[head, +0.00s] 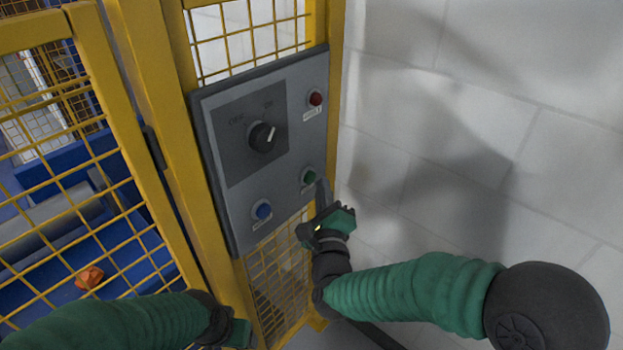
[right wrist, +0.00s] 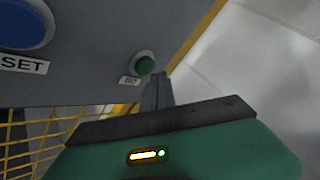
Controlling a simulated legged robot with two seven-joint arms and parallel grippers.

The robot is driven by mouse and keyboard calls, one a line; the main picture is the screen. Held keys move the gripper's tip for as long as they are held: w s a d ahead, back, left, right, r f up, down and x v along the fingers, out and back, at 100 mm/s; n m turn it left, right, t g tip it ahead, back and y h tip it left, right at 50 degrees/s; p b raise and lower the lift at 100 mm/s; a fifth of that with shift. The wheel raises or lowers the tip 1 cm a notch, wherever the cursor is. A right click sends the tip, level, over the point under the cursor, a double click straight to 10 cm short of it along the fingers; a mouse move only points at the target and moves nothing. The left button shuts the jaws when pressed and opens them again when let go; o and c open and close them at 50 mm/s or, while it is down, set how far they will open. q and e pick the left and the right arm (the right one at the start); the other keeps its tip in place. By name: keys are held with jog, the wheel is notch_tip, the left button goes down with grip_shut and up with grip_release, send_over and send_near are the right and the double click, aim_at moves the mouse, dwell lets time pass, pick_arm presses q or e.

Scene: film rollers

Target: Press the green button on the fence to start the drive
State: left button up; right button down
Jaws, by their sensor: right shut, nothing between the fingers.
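The green button (head: 309,175) sits at the lower right of a grey control panel (head: 225,190) on the yellow fence. In the right wrist view the green button (right wrist: 145,65) shows just beyond my fingertips, with a small label beside it. My right gripper (head: 322,188) is shut and empty, its tips close to the button at its lower right. In the right wrist view the shut fingers (right wrist: 158,80) point toward the panel; I cannot tell whether they touch the button. My left gripper (head: 238,335) is at the bottom edge, partly cut off, and its fingers are not clear.
The panel also carries a blue button (head: 262,211), a red button (head: 315,98) and a black rotary knob (head: 263,137). Yellow mesh fence (head: 120,215) stands at the left, with blue machinery behind it. A white block wall (head: 480,130) bounds the right.

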jog(key=s+d, duration=0.1)
jog(key=d, duration=0.1)
jog(key=s+d, duration=0.2)
dwell(0.5)
dwell(0.5)
